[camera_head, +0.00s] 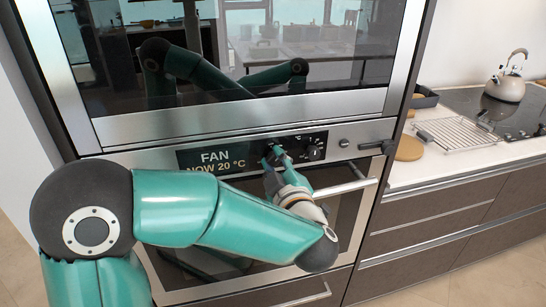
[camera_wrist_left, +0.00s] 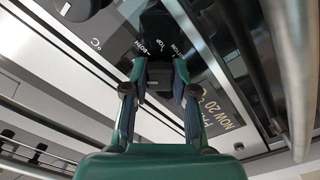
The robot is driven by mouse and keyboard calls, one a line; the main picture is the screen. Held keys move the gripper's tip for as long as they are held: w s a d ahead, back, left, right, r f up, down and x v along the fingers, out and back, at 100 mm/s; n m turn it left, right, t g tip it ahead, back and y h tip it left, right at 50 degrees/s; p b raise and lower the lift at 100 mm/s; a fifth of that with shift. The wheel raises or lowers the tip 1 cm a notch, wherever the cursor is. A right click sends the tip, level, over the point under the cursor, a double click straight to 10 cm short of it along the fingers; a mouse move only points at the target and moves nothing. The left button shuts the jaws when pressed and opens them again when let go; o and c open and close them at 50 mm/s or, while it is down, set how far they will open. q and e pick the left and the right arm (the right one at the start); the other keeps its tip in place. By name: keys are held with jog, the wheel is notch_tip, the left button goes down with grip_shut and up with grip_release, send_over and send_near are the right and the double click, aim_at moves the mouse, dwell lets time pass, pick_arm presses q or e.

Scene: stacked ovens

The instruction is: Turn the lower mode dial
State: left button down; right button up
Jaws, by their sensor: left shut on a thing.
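The lower oven's control panel has a black display (camera_head: 218,160) reading "FAN NOW 20 °C". My left gripper (camera_head: 274,156) is at the dial just right of the display, and its fingers hide most of that dial in the head view. In the left wrist view, the gripper (camera_wrist_left: 159,82) is shut on the dark mode dial (camera_wrist_left: 158,70), with a finger on each side. "TOP", "BOTH" and part of another label show around this dial. A second dial (camera_head: 314,152) sits to the right, untouched. My right gripper is not in view.
The upper oven (camera_head: 250,118) stands directly above the panel. The lower oven's handle bar (camera_head: 345,188) sticks out below the dials, close to my left wrist. To the right, a counter holds a wire rack (camera_head: 460,134), a kettle (camera_head: 506,86) and a hob.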

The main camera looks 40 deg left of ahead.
pick_arm(q)
jog(key=shift+d+f+m, duration=0.1)
jog(key=shift+f+m, duration=0.2)
jog(key=shift+f, duration=0.05)
jog(key=c, duration=1.2)
grip_release()
jog(key=shift+o, duration=1.4)
jog(key=shift+r, duration=0.1)
jog(key=shift+r, duration=0.1)
jog(key=v, duration=1.2)
